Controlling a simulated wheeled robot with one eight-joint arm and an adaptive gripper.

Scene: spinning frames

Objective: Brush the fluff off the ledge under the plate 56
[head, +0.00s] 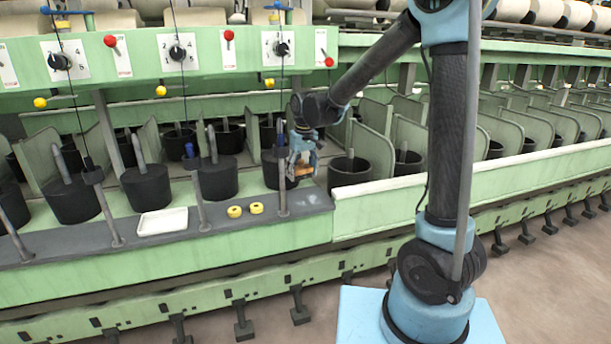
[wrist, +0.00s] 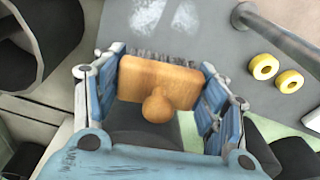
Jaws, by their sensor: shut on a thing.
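My gripper (head: 302,158) is shut on a wooden brush (wrist: 158,82) with a round knob; the blue fingers (wrist: 160,100) hold it at both sides. Its dark bristles show along the far edge, close to the grey ledge (wrist: 222,28); I cannot tell if they touch it. Two pale patches of fluff (wrist: 146,14) lie on the ledge just beyond the bristles. In the head view the grey ledge (head: 160,237) runs along the machine front, and my gripper is over its right end. Number plates sit on the green panel above; I cannot read 56 on any.
Two yellow rings (head: 245,210) and a white tray (head: 162,221) lie on the ledge to the left. Grey upright rods (head: 283,180) rise from the ledge, one close beside my gripper. Black pots (head: 217,178) stand behind. A raised green-white edge (head: 375,190) bounds the right side.

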